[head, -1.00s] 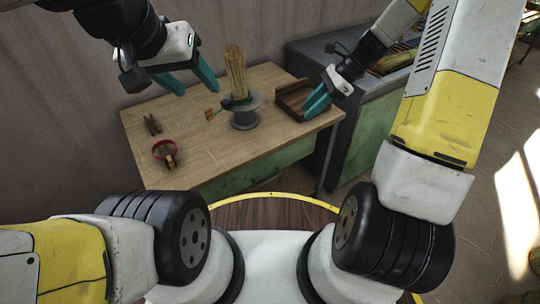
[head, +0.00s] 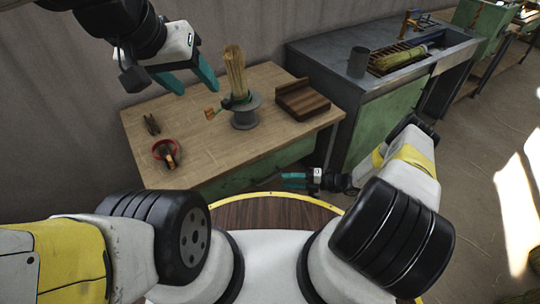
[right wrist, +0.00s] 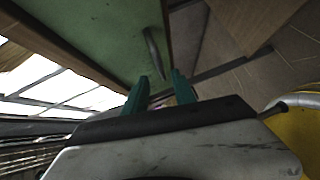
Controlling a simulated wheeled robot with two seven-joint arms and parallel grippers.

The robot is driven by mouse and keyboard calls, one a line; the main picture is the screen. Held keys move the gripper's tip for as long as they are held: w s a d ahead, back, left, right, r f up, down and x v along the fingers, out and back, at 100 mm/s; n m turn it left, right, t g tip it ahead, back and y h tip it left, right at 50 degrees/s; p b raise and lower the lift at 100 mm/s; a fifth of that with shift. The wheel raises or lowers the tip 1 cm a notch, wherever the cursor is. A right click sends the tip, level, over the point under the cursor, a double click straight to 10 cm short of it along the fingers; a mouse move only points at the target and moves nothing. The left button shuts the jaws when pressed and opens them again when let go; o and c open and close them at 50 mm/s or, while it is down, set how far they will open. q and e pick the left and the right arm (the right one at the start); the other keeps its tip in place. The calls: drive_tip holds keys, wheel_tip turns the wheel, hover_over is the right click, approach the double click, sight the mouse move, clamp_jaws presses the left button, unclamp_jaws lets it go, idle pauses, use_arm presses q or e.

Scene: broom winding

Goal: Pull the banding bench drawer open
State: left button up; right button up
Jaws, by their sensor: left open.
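The banding bench has a pale wooden top (head: 190,130). Its green drawer front (head: 262,168) runs below the near edge and looks flush with the bench. In the right wrist view the green front (right wrist: 100,30) fills the upper left, with a grey bar handle (right wrist: 153,50) on it. My right gripper (head: 284,180) is low in front of the drawer front. In the right wrist view its teal fingers (right wrist: 159,82) are apart and empty, with the handle just beyond their tips. My left gripper (head: 197,82) is open and empty above the back left of the bench.
On the bench stand a bristle bundle (head: 234,72) on a grey spool stand (head: 246,112), a brown wooden block (head: 302,100), a red ring-shaped dish (head: 165,150) and small pliers (head: 152,125). A metal-topped green bench (head: 385,115) stands close on the right.

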sight(270, 179)
drive_tip(key=x, duration=0.7)
drive_tip(key=shift+w+a+f, duration=0.1)
drive_tip(key=shift+a+f, duration=0.05)
drive_tip(key=shift+a, duration=0.25)
drive_tip(key=shift+c, duration=0.2)
clamp_jaws()
drive_tip(key=shift+d, duration=0.1)
idle(0.8)
